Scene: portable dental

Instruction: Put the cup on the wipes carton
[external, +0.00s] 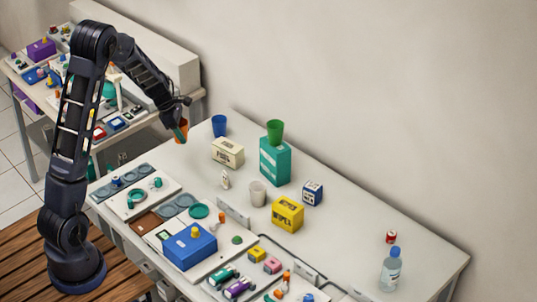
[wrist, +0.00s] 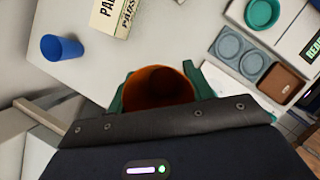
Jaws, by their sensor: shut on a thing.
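My gripper (external: 180,126) is shut on an orange cup (external: 182,136), held above the far left end of the white table. In the wrist view the cup (wrist: 157,88) sits mouth toward the camera between the two green fingers of the gripper (wrist: 158,94). A tall teal carton (external: 275,162) stands at the back of the table with a green cup (external: 275,131) upright on top. A cream carton (external: 228,152) stands left of it, its lettering only partly legible in the wrist view (wrist: 115,14). I cannot tell which carton is the wipes carton.
A blue cup (external: 219,125) stands behind the cream carton, and a pale cup (external: 258,193) stands in front of the teal one. A yellow box (external: 287,214), a small blue-white box (external: 312,193) and a bottle (external: 391,269) stand to the right. Trays fill the front edge.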

